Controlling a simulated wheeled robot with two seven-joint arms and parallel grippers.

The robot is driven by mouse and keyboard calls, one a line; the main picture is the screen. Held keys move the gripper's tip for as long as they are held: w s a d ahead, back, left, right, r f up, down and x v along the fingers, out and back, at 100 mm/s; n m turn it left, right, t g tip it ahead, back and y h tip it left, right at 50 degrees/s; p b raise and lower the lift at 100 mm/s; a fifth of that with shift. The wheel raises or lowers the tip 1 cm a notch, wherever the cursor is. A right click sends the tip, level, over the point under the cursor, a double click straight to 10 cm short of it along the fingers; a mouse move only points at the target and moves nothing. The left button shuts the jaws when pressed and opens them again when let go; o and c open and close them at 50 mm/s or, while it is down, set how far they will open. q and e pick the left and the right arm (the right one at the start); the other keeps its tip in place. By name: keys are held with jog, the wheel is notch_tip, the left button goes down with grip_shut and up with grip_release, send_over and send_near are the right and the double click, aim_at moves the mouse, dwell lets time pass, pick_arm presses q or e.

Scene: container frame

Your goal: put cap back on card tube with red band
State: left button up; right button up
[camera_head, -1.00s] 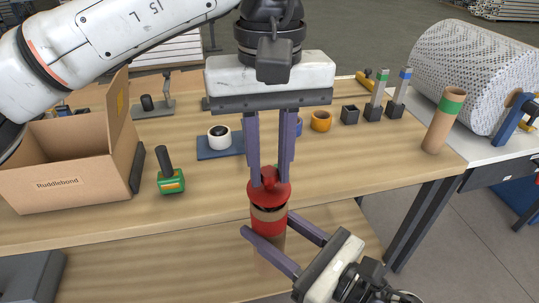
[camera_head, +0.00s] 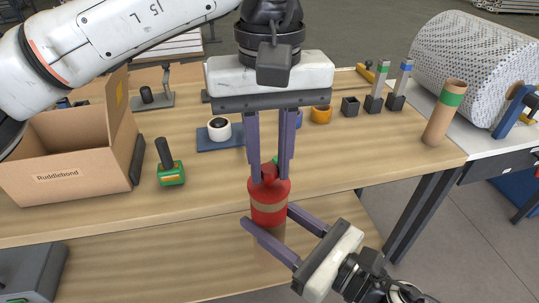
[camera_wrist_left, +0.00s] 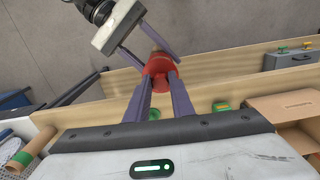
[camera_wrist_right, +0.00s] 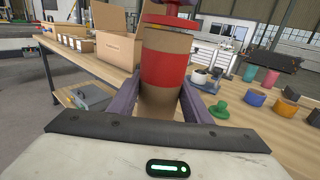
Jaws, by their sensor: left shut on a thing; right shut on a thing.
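The red cap (camera_head: 268,189) has a knob on top. My left gripper (camera_head: 270,168) is shut on this knob from above; the cap also shows in the left wrist view (camera_wrist_left: 158,66). The card tube with the red band (camera_head: 268,217) stands upright directly below the cap. In the right wrist view the red band (camera_wrist_right: 166,70) is clear, and the cap's rim (camera_wrist_right: 168,22) is at the tube's top.
The tube is in front of the wooden table (camera_head: 215,205). A cardboard box (camera_head: 70,160) and a green-based tool (camera_head: 170,172) are at left. A green-banded tube (camera_head: 445,112) stands at right. A green knobbed piece (camera_wrist_right: 220,110) lies on the table behind.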

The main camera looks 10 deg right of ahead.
pick_arm(q)
jog(key=shift+f, duration=0.3)
jog(key=o, duration=1.1)
notch_tip(320, 180, up, 12)
jog(key=shift+r, duration=0.1)
